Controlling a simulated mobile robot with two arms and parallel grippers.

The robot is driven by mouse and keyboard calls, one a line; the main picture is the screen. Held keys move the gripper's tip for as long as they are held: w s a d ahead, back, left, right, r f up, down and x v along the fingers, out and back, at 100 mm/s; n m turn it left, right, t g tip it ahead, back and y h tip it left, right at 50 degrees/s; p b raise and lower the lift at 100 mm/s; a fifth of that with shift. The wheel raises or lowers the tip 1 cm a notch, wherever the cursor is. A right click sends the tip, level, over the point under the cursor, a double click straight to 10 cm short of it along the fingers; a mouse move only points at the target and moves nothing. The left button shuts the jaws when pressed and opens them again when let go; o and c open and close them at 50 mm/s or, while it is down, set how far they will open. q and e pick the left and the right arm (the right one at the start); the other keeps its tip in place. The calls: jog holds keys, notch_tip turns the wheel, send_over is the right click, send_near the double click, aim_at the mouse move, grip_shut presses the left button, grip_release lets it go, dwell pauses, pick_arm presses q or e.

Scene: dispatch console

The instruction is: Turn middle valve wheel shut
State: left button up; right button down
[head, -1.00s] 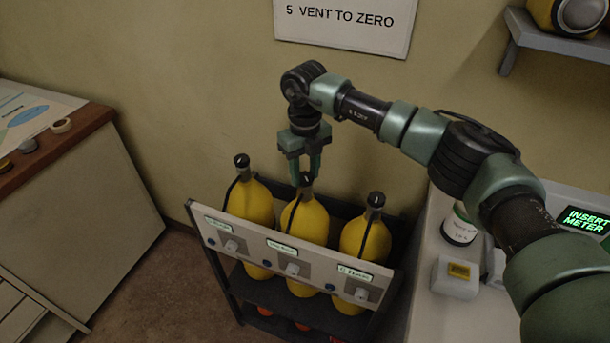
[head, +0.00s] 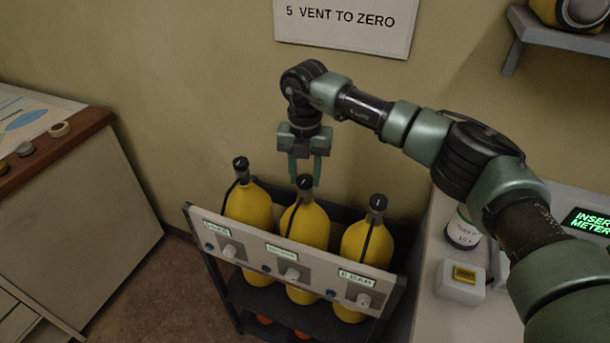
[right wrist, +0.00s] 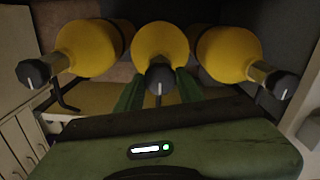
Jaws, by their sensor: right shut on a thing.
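Three yellow cylinders stand in a dark rack, each topped by a black valve wheel with a white mark. The middle valve wheel (head: 304,182) sits on the middle cylinder (head: 304,223). My right gripper (head: 304,179) points down from above, its green fingers shut on this wheel. In the right wrist view the wheel (right wrist: 160,80) lies between the fingers, its white mark pointing along the cylinder's centre line. The left valve wheel (head: 240,162) and right valve wheel (head: 377,202) are untouched by the gripper. My left gripper is out of view.
The rack's front panel (head: 255,252) carries knobs and small lit displays; the right display (head: 356,279) reads 0 BAR. A counter at right holds a jar (head: 463,230), a small box (head: 460,281) and a lit INSERT METER screen (head: 588,221). A wall sign (head: 345,18) reads "5 VENT TO ZERO".

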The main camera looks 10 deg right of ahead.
aim_at(305, 179)
jog(key=shift+w+r, duration=0.15)
jog(key=shift+r, duration=0.05)
dwell(0.4)
jog(key=c, duration=0.9)
grip_release()
jog(key=shift+c, duration=0.2)
jog(key=shift+o, duration=0.2)
jog(key=shift+f, duration=0.1)
notch_tip(305, 179, up, 8)
jog(key=shift+f+b, duration=0.1)
jog(key=shift+b, duration=0.7)
